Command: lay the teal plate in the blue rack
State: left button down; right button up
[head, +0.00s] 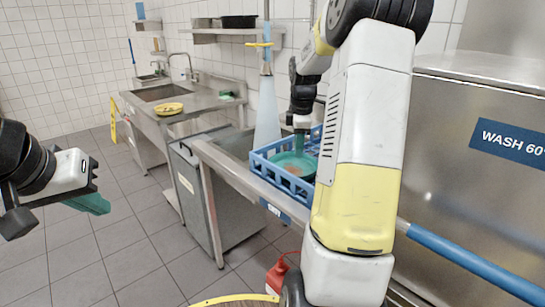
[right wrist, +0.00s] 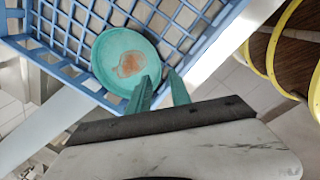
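The teal plate (head: 294,164), with a brownish stain on it, is inside the blue rack (head: 270,175) on the metal counter. In the right wrist view the plate (right wrist: 124,62) lies against the lattice of the blue rack (right wrist: 62,72), close to its rim. My right gripper (head: 301,128) is over the rack. In the right wrist view its teal fingers (right wrist: 160,80) are apart, with a gap between the tips. One fingertip overlaps the plate's edge; contact is unclear. My left gripper (head: 97,203) is at the far left, away from the rack, seen side-on.
A steel washer with a "WASH 60°" label (head: 512,140) stands at the right. A sink counter (head: 190,100) with a yellow dish (head: 169,108) is behind left. A red container (head: 277,275) is below.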

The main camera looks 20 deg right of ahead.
jog(key=s+a+r+m+t, duration=0.2)
jog(key=s+a+r+m, duration=0.3)
jog(key=s+a+r, duration=0.5)
jog(key=s+a+m+t+y, duration=0.1)
jog(key=s+a+m, duration=0.3)
jog(key=s, duration=0.3)
jog(key=s+a+m+t+y, duration=0.1)
jog(key=s+a+m, duration=0.3)
jog(key=s+a, duration=0.2)
jog(key=shift+s+a+f+y, duration=0.3)
jog(key=shift+s+y, duration=0.1)
jog(key=shift+s, duration=0.8)
